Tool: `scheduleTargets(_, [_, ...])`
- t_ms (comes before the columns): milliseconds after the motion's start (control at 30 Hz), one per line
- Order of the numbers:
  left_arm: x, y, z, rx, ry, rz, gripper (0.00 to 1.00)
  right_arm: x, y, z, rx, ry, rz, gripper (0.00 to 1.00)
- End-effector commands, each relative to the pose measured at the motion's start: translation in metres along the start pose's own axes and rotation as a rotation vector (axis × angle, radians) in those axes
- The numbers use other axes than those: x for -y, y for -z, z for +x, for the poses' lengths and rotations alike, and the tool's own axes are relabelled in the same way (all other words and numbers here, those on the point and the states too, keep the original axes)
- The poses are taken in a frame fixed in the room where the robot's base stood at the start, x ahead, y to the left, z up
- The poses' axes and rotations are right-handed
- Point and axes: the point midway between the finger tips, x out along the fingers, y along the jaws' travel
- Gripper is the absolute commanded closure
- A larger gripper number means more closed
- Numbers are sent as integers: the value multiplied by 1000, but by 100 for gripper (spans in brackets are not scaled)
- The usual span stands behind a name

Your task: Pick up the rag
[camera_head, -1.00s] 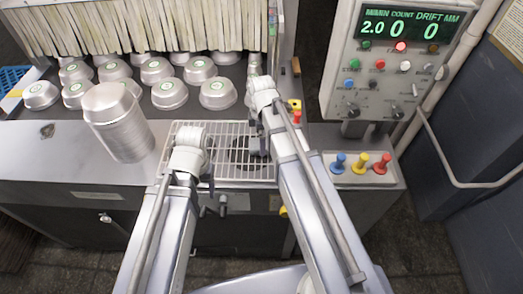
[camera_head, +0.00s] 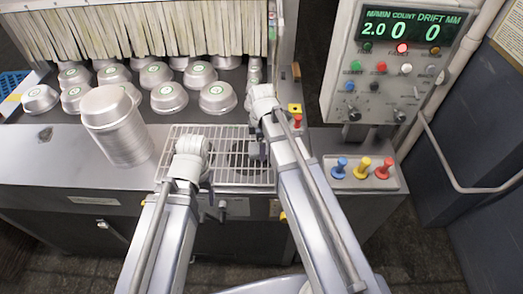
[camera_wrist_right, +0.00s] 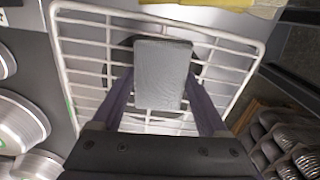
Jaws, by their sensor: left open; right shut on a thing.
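A grey, flat rectangular pad, which looks like the folded rag (camera_wrist_right: 162,74), is between the two purple fingers of my right gripper (camera_wrist_right: 160,100) in the right wrist view. The gripper is shut on it, above a white wire rack (camera_wrist_right: 82,18). In the head view my right gripper (camera_head: 257,152) is over the right part of the same rack (camera_head: 222,131), and the rag is hard to make out there. My left gripper (camera_head: 209,192) is open near the rack's front edge, partly hidden by its own arm.
A tall stack of metal pans (camera_head: 122,138) stands left of the rack. Several upturned pans (camera_head: 168,98) sit on the belt before a strip curtain (camera_head: 150,30). A control panel (camera_head: 392,85) and blue, yellow and red knobs (camera_head: 363,167) are to the right.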

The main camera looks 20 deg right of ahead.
Motion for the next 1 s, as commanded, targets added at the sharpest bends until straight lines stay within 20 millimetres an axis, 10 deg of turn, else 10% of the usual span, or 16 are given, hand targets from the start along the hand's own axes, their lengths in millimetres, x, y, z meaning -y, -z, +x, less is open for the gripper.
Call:
scheduleTargets(567, [1, -1, -11, 0, 0, 0, 30, 0, 0, -11, 0, 0, 0, 78])
scheduleTargets(1000, [7, -4, -72, 0, 0, 1, 30, 0, 0, -72, 0, 1, 0, 78])
